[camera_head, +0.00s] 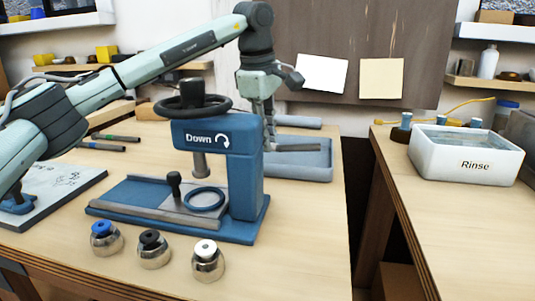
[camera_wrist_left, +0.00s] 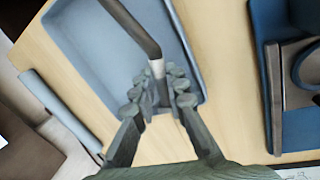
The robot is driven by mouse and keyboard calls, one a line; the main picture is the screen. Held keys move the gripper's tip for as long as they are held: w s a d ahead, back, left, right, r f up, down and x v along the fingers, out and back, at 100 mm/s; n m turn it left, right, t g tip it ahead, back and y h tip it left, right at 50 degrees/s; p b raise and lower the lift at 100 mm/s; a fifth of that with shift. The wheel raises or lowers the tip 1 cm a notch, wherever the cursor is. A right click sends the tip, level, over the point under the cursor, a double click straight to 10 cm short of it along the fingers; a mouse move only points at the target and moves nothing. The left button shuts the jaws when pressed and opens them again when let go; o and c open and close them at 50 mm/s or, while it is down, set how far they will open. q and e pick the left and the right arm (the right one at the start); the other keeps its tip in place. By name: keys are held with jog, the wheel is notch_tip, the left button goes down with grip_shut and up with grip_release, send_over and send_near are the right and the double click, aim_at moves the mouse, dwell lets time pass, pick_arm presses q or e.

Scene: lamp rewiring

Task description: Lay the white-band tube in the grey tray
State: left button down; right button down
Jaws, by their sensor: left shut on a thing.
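The white-band tube (camera_wrist_left: 132,27) is dark grey, with its white band (camera_wrist_left: 157,69) right at my left fingertips in the left wrist view. My left gripper (camera_wrist_left: 160,92) is shut on it near the band, and the tube slants away over the grey tray. In the head view the tube (camera_head: 298,147) points right from my left gripper (camera_head: 269,138), which is partly behind the blue press. The grey tray (camera_head: 310,172) lies on the table behind the press; it also shows in the left wrist view (camera_wrist_left: 88,62). Whether the tube touches the tray is unclear. My right gripper is not in view.
The blue press (camera_head: 243,180) marked "Down" stands in front of the tray. Three small domes with blue, black and white tops (camera_head: 207,262) stand at the front. A Rinse tub (camera_head: 465,158) is on the right table.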

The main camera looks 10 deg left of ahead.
pick_arm(q)
jog(key=shift+s+x, duration=0.25)
jog(key=shift+x, duration=0.8)
jog(key=shift+s+x, duration=0.2)
jog(key=shift+x, duration=0.85)
jog(key=c, duration=1.8)
grip_release()
jog(key=shift+a+f, duration=0.1)
jog(key=shift+c, duration=0.2)
jog(key=v, duration=1.2)
